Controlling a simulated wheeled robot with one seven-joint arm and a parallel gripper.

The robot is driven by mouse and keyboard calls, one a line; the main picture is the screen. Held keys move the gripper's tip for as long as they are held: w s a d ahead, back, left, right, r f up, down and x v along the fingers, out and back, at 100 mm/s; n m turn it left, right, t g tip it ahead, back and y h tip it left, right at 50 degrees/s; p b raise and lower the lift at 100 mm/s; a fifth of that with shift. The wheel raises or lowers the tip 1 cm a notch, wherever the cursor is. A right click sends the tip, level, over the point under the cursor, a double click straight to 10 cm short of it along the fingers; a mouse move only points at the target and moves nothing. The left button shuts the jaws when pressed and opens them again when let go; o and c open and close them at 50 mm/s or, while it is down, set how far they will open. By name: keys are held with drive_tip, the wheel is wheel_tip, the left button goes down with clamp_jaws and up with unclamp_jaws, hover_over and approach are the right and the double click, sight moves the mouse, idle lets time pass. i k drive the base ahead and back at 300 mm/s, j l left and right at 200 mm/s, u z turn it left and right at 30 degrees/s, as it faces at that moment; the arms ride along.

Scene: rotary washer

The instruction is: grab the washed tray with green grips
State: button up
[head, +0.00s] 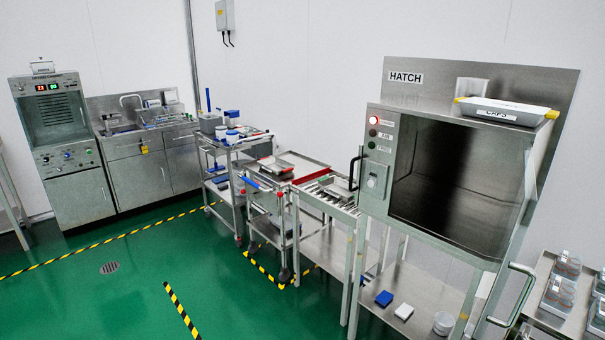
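I see no tray with green grips that I can make out in the head view. A steel tray with yellow grips and a printed label (503,108) lies on top of the hatch (380,205) at the right. A shallow tray with a red edge (275,166) lies on the cart left of the hatch. Steel items lie on the roller conveyor (322,190) beside the hatch, too small to tell apart. The hatch front is open and its inside looks dark and empty. My gripper is not in view.
Steel carts (228,150) with blue and white items stand along the wall. A sink counter (150,165) and a control cabinet (62,150) are at the left. Trays with clear containers (562,280) sit at the lower right. The green floor (130,300) is clear at front left.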

sight(338, 187)
drive_tip(key=i+j+u, duration=0.25)
drive_tip(key=i, duration=0.5)
drive_tip(key=i+u, duration=0.25)
drive_tip(key=i, duration=0.45)
drive_tip(key=i+u, duration=0.1)
drive_tip(key=i, duration=0.5)
drive_tip(key=i+l, duration=0.1)
drive_tip(key=i, duration=0.45)
drive_tip(key=i+l+u, duration=0.15)
drive_tip(key=i, duration=1)
drive_tip(key=i+l+u, duration=0.25)
drive_tip(key=i, duration=0.15)
drive_tip(key=i+j, duration=0.05)
